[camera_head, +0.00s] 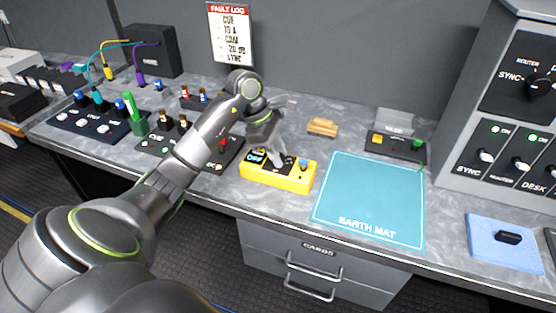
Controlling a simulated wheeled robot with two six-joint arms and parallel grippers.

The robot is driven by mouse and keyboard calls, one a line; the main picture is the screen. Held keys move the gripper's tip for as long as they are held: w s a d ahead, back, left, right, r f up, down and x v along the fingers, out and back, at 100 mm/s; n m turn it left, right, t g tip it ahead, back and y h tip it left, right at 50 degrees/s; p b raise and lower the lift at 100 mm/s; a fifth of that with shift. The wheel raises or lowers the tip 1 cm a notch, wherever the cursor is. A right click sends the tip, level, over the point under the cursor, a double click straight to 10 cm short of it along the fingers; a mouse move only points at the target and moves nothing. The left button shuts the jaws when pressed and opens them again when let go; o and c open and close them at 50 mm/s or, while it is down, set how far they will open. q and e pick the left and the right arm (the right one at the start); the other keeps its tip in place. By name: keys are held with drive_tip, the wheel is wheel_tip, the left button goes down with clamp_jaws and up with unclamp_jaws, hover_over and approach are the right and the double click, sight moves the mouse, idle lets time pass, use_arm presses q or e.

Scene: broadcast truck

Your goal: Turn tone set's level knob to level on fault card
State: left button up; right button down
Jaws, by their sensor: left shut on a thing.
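The yellow tone set (296,181) lies on the bench, left of the earth mat, with a small blue knob at its right end and a dark display at its left. My left gripper (277,160) points down onto the middle of its top face and is shut on a part there, likely the level knob, which the fingers hide. The fault card (230,36), headed "FAULT LOG", stands at the back against the wall. Its lines read roughly "CUE", "TO A", "CAM", "-20 dB", "SYNC". My right gripper is not in view.
A teal earth mat (369,200) lies right of the tone set. Panels with knobs and plugs (91,124) fill the bench's left. A wooden block (322,127) and a dark box (396,147) sit behind. A grey rack (510,120) stands at right, near a blue pad (503,244).

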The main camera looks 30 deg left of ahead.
use_arm(q)
drive_tip(key=n+t+b, duration=0.1)
drive_tip(key=n+b, duration=0.1)
drive_tip(key=n, duration=0.1)
drive_tip(key=shift+f+y+b, duration=0.15)
drive_tip(key=shift+y+b, duration=0.2)
drive_tip(key=shift+y, duration=0.05)
drive_tip(key=shift+n+t+y+b, duration=0.45)
drive_tip(key=shift+n+b, duration=0.45)
drive_tip(key=shift+n, duration=0.8)
drive_tip(key=shift+r, duration=0.2)
drive_tip(key=o, duration=1)
drive_tip(key=v, duration=1.7)
drive_tip(key=shift+b, duration=0.3)
